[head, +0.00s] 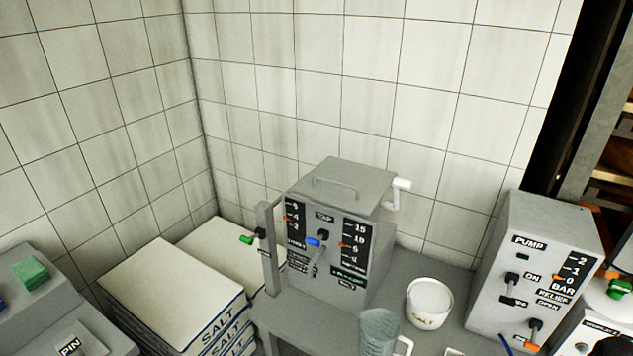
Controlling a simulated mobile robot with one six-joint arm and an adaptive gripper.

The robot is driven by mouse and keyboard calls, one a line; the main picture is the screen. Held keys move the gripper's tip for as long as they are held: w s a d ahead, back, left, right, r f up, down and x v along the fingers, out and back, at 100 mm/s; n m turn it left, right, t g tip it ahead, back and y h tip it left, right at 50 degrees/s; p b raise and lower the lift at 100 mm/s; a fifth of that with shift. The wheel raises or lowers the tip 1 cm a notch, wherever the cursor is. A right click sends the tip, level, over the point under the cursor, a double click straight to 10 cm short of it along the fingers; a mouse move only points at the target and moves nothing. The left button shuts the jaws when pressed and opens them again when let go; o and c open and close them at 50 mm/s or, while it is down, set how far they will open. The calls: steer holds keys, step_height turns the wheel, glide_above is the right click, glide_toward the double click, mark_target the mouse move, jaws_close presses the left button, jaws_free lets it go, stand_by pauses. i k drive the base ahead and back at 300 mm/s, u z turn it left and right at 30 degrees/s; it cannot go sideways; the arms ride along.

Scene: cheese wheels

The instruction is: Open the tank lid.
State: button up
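The grey tank (365,275) stands on a grey bench near the corner of the tiled walls, in the middle of the head view. Its flat grey lid (340,181) lies level on top and looks shut. A thin grey bar handle (337,186) stands up from the lid. The tank's front carries black scales, a TAP label and a blue-tipped tap lever (313,242). My gripper is not in view.
A white pipe (400,184) sticks out at the tank's back right. A grey post (268,250) with a green-tipped lever stands at its left. Stacked salt sacks (165,290) lie left. A white tub (429,300), a grey jug (378,330) and a PUMP box (510,265) stand right.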

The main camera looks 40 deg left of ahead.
mark_target(356, 188)
steer(key=z, duration=0.6)
steer(key=k, duration=0.1)
steer(key=u, duration=2.25)
steer(key=k, duration=0.9)
steer(key=z, duration=0.15)
steer(key=i, duration=0.65)
